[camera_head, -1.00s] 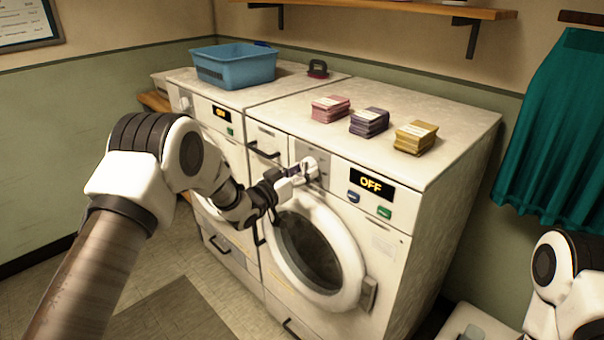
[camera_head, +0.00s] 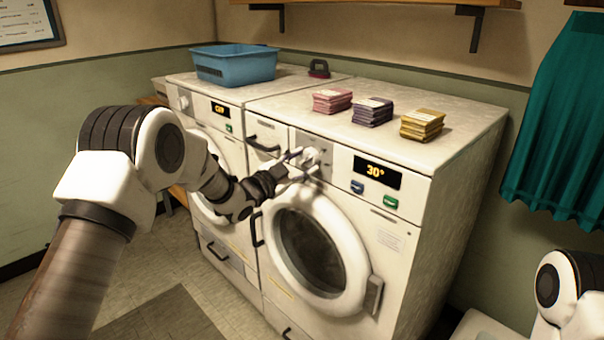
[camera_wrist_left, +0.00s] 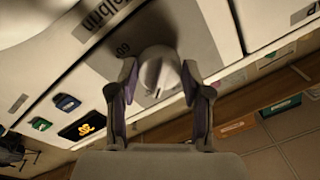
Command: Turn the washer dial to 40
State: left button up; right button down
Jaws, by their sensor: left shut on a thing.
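The near washer (camera_head: 345,235) is white, with a round closed door. The washer dial (camera_head: 310,158) is a white knob on a grey panel, left of the display. My left gripper (camera_head: 297,163) is shut on the dial. In the left wrist view the dial (camera_wrist_left: 158,72) sits between the two fingers of the gripper (camera_wrist_left: 158,85), its dark pointer line visible. Part of the dial is hidden by the fingers in the head view. My right arm shows at the lower right; its gripper is out of the picture.
A second machine (camera_head: 205,150) stands to the left with a blue basket (camera_head: 235,65) on top. Pink (camera_head: 332,100), purple (camera_head: 372,111) and yellow (camera_head: 422,124) stacks lie on the near washer's top. A teal cloth (camera_head: 560,125) hangs at the right.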

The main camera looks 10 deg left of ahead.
pick_arm(q)
jog(key=m+b, duration=0.5)
jog(key=m, duration=0.1)
jog(key=shift+a+f+m+h+b, duration=0.1)
jog(key=shift+f+m+h+b, duration=0.1)
jog(key=shift+m+h+b, duration=0.15)
jog(key=m+b, duration=0.2)
jog(key=m, duration=0.1)
jog(key=shift+r+h, duration=0.15)
jog(key=shift+h, duration=0.1)
jog(key=shift+r+m+b, duration=0.1)
jog(key=shift+m+b, duration=0.5)
jog(key=shift+m, duration=0.05)
jog(key=o, duration=1.2)
jog(key=shift+w, duration=0.1)
jog(key=shift+c, duration=0.2)
jog(key=r+v, duration=0.1)
jog(key=v, duration=1)
jog(key=shift+s+a+f, duration=0.3)
jog(key=shift+s+a, duration=0.05)
